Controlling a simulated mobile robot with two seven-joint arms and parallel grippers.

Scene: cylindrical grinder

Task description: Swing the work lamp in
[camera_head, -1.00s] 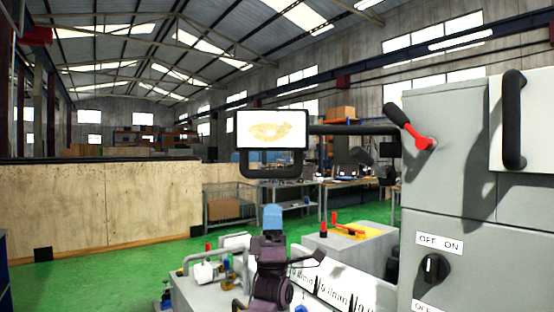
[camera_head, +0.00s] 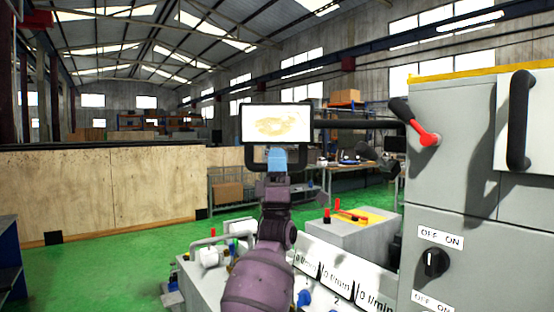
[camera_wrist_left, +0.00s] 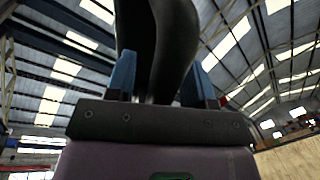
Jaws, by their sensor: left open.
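What looks like the work lamp is a bright white panel in a black frame (camera_head: 276,124), with a black loop handle (camera_head: 255,166) under it. A dark horizontal arm (camera_head: 350,124) runs from it toward the grey machine cabinet at the right. My left gripper (camera_head: 276,159), with blue fingertips, is raised to the handle and hides part of it. In the left wrist view, a thick dark bar (camera_wrist_left: 160,45) stands between the open fingers (camera_wrist_left: 157,80). I cannot tell whether they touch it. My right gripper is out of view.
The grey cabinet (camera_head: 450,150) with a red-and-black lever (camera_head: 418,125) and a knob (camera_head: 435,263) stands close at the right. A grey machine bed with labelled gauges (camera_head: 335,278) lies below. Wooden panels (camera_head: 100,190) and open green floor are at the left.

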